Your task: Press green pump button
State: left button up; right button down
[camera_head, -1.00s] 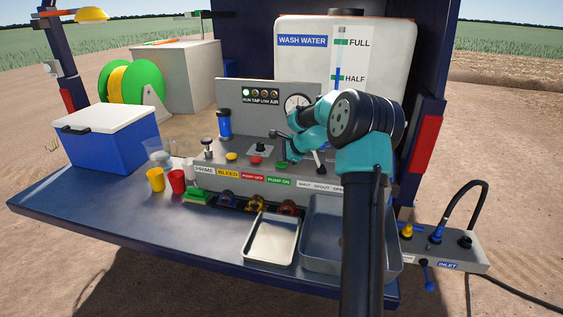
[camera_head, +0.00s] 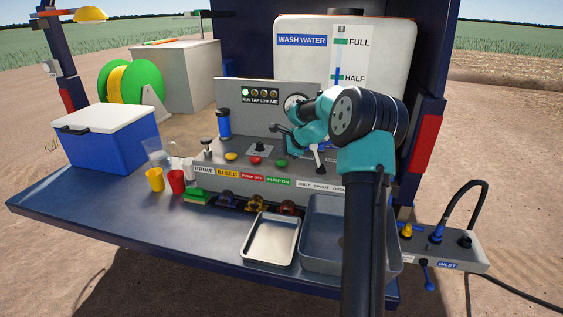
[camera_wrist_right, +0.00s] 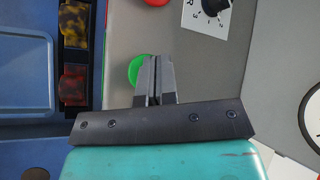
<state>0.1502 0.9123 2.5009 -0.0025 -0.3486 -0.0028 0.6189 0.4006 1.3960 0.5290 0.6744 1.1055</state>
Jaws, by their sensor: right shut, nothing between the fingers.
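The green pump button (camera_head: 281,163) is on the sloped grey control panel (camera_head: 330,173), above the green PUMP ON label (camera_head: 279,181). My right gripper (camera_head: 273,129) is shut and empty. In the head view it is above and behind the button, apart from it. In the right wrist view the shut fingers (camera_wrist_right: 152,62) cover the right part of the green button (camera_wrist_right: 137,68). My left gripper is not in view.
A red button (camera_head: 254,160) and a yellow button (camera_head: 232,156) are left of the green one, with a dial (camera_head: 260,148) behind. A gauge (camera_head: 296,104) stands at the back. A metal tray (camera_head: 271,240) and a grey basin (camera_head: 322,266) are in front.

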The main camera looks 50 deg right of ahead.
aim_at(282, 161)
jog(key=shift+r, duration=2.1)
